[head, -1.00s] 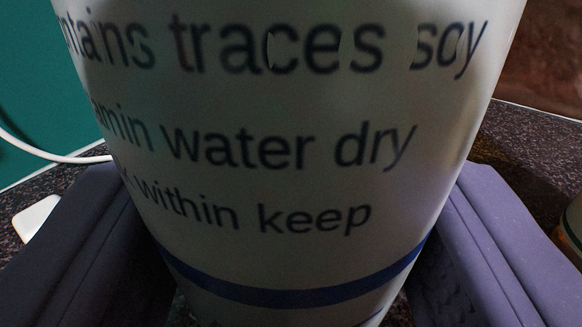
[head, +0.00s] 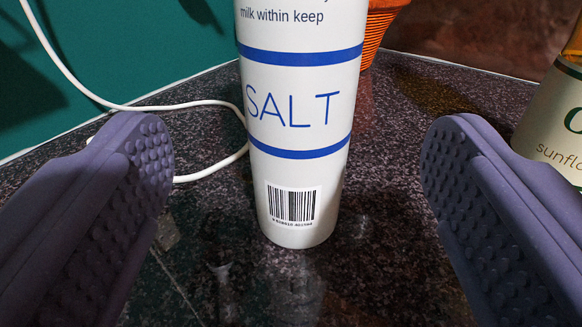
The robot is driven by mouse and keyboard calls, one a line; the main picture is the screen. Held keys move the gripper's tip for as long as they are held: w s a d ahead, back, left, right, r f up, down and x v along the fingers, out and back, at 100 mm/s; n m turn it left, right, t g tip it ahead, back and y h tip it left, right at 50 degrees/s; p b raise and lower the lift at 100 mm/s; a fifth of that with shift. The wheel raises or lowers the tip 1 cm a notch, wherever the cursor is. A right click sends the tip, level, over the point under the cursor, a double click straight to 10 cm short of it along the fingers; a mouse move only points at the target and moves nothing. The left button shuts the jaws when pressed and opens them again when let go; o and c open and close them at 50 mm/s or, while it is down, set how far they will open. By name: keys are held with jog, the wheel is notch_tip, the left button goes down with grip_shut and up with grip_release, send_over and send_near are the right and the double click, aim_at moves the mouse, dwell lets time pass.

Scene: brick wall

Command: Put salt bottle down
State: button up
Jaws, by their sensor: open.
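The salt bottle (head: 297,120) is white with two blue bands, the word SALT and a barcode near its base. It stands upright on the dark speckled counter, and its top is cut off by the frame. My gripper (head: 297,160) is open, with one purple padded finger on each side of the bottle and a clear gap to both. The fingers are nearer to the camera than the bottle and do not touch it.
A white cable (head: 130,107) runs over the counter (head: 380,260) at the left. A bottle with a sunflower label (head: 555,130) stands at the right edge. An orange ribbed pot (head: 380,30) is behind the salt bottle. A green wall (head: 150,40) is at the back left.

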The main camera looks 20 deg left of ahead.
jog(key=v, duration=0.3)
jog(key=shift+s+d, duration=0.15)
jog(key=shift+s, duration=0.15)
notch_tip(320, 180, up, 9)
jog(key=g+h, duration=0.3)
jog(key=h, duration=0.1)
send_over(317, 99)
jog(key=s, duration=0.3)
jog(key=s+a+r+m+h, duration=0.15)
jog(key=a+r, duration=0.25)
jog(key=r, duration=0.8)
jog(key=a+r+h, duration=0.3)
jog(key=a+r, duration=0.1)
jog(key=r, duration=0.7)
jog(key=s+a+r+y, duration=0.1)
jog(key=s+a+r, duration=0.3)
jog(key=r, duration=0.5)
jog(key=s+a+r+m+y, duration=0.1)
jog(key=s+a+r, duration=0.4)
jog(key=s+r, duration=0.3)
jog(key=s+a+r+m+t+y, duration=0.1)
jog(key=s+a+r, duration=0.3)
jog(key=r, duration=0.7)
jog(key=v, duration=0.3)
jog(key=shift+a, duration=0.2)
